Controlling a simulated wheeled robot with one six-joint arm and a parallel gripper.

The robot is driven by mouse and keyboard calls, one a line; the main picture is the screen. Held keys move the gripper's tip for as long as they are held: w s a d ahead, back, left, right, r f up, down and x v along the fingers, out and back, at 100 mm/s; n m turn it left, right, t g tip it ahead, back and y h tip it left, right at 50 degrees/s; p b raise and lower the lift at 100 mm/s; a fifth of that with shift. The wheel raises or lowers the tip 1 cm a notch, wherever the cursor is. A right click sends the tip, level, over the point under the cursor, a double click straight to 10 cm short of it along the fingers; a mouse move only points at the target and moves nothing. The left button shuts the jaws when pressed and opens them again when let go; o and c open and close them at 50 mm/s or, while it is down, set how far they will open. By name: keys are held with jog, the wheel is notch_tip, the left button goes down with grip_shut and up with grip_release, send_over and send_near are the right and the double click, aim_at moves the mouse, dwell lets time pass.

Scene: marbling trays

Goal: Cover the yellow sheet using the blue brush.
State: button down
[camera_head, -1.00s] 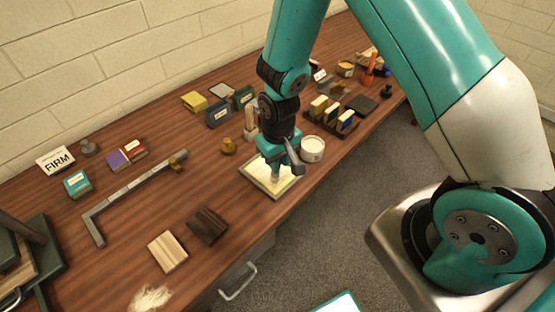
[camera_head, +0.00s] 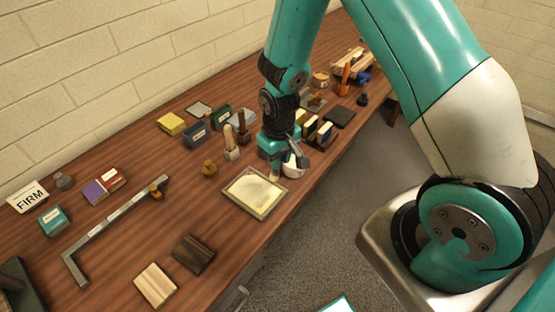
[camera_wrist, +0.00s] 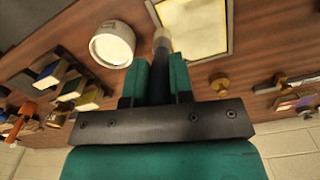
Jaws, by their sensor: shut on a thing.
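The yellow sheet (camera_head: 256,188) lies flat in a shallow grey-rimmed tray (camera_head: 231,197). Its surface is pale cream with yellower patches towards the edges. My gripper (camera_head: 274,158) is just beyond the tray's far right corner, beside a white cup (camera_head: 293,169). It is shut on a brush (camera_wrist: 162,40), whose pale end points down close to the tray corner. In the wrist view the sheet (camera_wrist: 196,27) is at the top, with the cup (camera_wrist: 113,44) to the left.
A dark rack (camera_head: 312,140) with several upright blocks stands behind the cup. A metal angle bar (camera_head: 112,227) and wooden blocks (camera_head: 155,284) lie nearer the front left.

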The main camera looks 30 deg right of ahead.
jog(key=shift+d+r, duration=0.15)
jog(key=shift+r, duration=0.5)
jog(key=shift+r+p, duration=1.75)
jog(key=shift+r, duration=0.25)
